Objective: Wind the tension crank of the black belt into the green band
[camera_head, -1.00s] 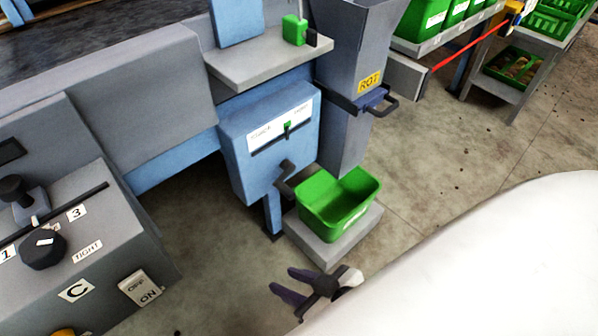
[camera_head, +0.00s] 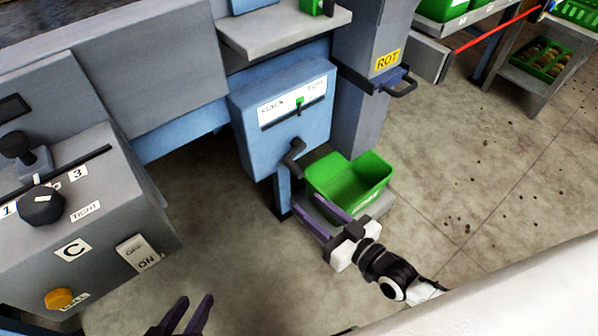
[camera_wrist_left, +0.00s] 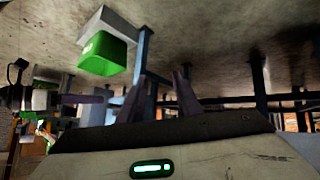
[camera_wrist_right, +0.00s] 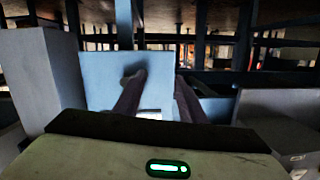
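The tension crank (camera_head: 293,154) is a black bent handle on the front of a blue box (camera_head: 300,130). Above it a white scale (camera_head: 284,98) reads slack to tight, with a small green band (camera_head: 299,101); the pointer is too small to place surely. My right gripper (camera_head: 294,200) is open and empty, its purple fingers directed at the box just below the crank, apparently apart from it. The crank also shows behind one finger in the right wrist view (camera_wrist_right: 134,75). My left gripper (camera_head: 198,300) is open and empty at the bottom edge, well away from the crank.
A green crate (camera_head: 370,178) on a grey plinth stands right beside the crank, close to my right fingers. A control panel (camera_head: 100,205) with knobs is at left. Floor between is clear.

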